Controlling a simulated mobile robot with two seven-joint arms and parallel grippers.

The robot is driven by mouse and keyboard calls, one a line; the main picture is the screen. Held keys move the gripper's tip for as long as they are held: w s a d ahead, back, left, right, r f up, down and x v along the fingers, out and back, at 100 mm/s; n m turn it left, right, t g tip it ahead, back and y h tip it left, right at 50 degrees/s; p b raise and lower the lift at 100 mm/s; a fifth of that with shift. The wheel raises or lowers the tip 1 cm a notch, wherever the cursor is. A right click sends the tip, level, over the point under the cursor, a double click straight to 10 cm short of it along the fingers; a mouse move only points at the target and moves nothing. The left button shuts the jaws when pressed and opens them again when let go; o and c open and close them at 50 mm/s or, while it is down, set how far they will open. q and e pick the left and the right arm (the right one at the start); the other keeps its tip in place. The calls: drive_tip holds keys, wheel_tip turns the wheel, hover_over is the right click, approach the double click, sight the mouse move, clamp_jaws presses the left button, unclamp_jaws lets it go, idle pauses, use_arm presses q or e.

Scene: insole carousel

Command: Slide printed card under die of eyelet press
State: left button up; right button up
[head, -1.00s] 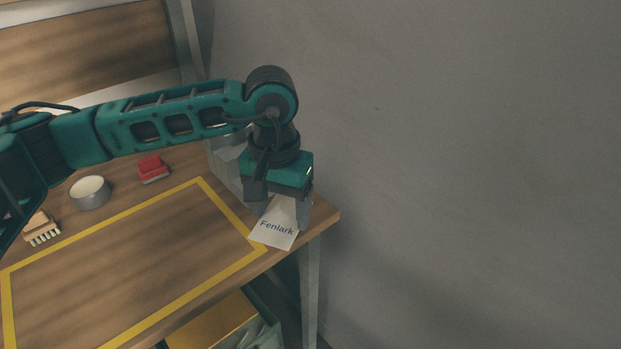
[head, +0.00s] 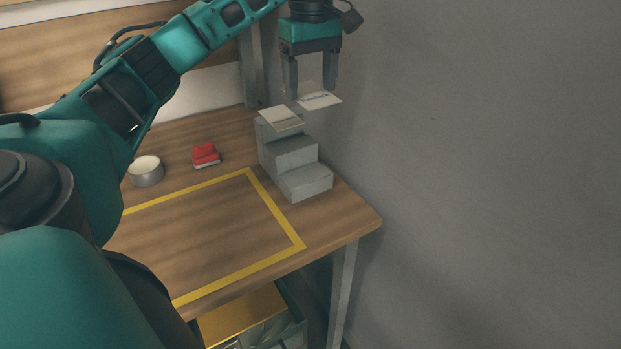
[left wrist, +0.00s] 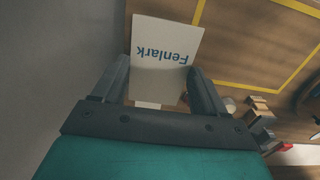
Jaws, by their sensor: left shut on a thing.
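The printed card (head: 320,99) is white, with dark lettering, and is held in the air at the upper right of the stepped grey block. In the left wrist view the card (left wrist: 167,40) reads "Fenlark" upside down and juts out past the fingers. My left gripper (head: 311,88) is shut on the card, fingers pointing down; its fingers (left wrist: 158,70) flank the card in the left wrist view. I cannot make out an eyelet press or its die in these frames. My right gripper is not in view.
The stepped grey block (head: 291,155) stands at the table's right end, with another pale card (head: 282,118) on its top step. A red object (head: 205,154) and a round tin (head: 146,171) are further left. The yellow-taped area (head: 279,213) looks clear where visible. A grey wall (head: 480,150) is close on the right.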

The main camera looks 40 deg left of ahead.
use_arm(q)
drive_tip(key=b, duration=0.1)
hover_over(311, 179)
wheel_tip(311, 179, down, 16)
drive_tip(key=shift+s+r, duration=0.1)
wheel_tip(311, 179, down, 3)
drive_tip(key=shift+s+f, duration=0.1)
drive_tip(key=shift+f, duration=0.1)
drive_tip(key=c, duration=0.4)
drive_tip(key=shift+f, duration=0.35)
drive_tip(key=shift+r, duration=0.1)
drive_tip(key=shift+f, duration=0.2)
drive_tip(key=o, duration=1.4)
drive_tip(key=shift+a, duration=0.1)
